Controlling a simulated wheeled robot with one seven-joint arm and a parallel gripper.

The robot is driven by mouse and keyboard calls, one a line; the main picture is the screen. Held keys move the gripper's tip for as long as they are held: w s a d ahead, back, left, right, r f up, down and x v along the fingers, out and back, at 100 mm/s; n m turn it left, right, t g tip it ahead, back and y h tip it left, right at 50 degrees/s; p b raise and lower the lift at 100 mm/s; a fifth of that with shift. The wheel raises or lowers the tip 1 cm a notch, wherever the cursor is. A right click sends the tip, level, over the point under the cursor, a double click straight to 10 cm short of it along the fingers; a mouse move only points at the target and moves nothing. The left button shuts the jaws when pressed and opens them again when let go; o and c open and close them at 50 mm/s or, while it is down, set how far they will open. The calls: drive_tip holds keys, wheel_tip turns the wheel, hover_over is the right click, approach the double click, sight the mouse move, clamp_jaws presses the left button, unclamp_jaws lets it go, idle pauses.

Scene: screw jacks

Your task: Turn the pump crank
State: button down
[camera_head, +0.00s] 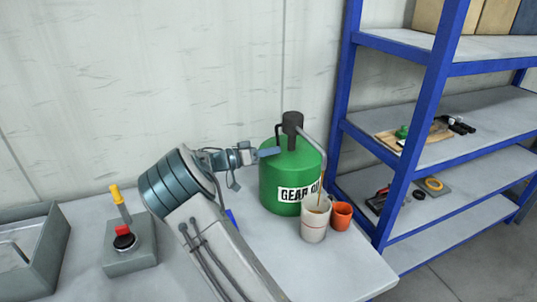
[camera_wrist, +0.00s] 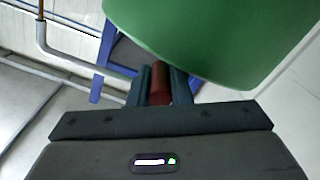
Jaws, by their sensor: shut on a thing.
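The pump (camera_head: 292,122) is a dark head on top of a green drum (camera_head: 272,190) labelled "GEAR O…". A thin dark crank arm (camera_head: 277,131) hangs from the pump's left side. My gripper (camera_head: 269,152) is at the drum's upper left. In the wrist view my gripper (camera_wrist: 157,84) is shut on a dark red crank handle (camera_wrist: 158,82), close beside the green drum (camera_wrist: 210,30). A grey spout (camera_head: 313,143) runs from the pump down toward a whitish cup (camera_head: 313,227). A thin brown stream (camera_head: 320,188) shows between spout and cup.
An orange cup (camera_head: 341,214) stands beside the whitish cup. A blue shelf rack (camera_head: 410,140) is close on the right. A grey box with a yellow lever and red-and-black knob (camera_head: 130,257) and a grey tray (camera_head: 50,250) are at left. The table front right is clear.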

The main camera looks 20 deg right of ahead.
drive_tip(key=shift+s, duration=0.15)
idle(0.3)
drive_tip(key=c, duration=1.3)
unclamp_jaws()
